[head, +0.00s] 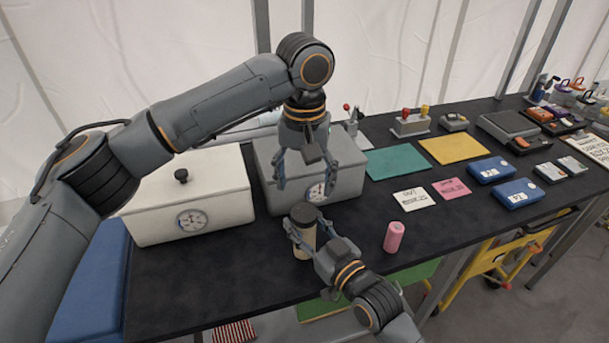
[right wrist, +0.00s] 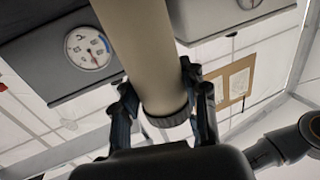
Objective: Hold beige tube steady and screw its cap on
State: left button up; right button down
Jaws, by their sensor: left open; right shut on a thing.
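The beige tube (head: 302,241) stands upright near the table's front edge, in front of the grey box. A dark cap (head: 304,213) sits on its top end; how far it is threaded on cannot be seen. My right gripper (head: 304,236) is shut on the tube below the cap. In the right wrist view the picture is inverted: the tube (right wrist: 142,45) runs down from the top, with the dark cap (right wrist: 167,118) at its lower end between the fingers. My left gripper (head: 303,176) is open and empty, pointing down above the cap and apart from it.
A white box (head: 150,205) and a grey box (head: 262,165), each with a dial, stand behind the tube. A pink cylinder (head: 394,237) stands right of my right gripper. Mats, cards (head: 414,199) and blue cases (head: 515,193) lie farther right. The front-left tabletop is bare.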

aim_at(304, 212)
pick_arm(q)
jog(key=n, duration=0.4)
jog(key=shift+r, duration=0.1)
jog(key=n, duration=0.4)
jog(key=shift+r, duration=0.1)
jog(key=n, duration=0.6)
jog(key=shift+r+n, duration=0.2)
jog(key=shift+n, duration=0.2)
jog(key=shift+f, duration=4.05)
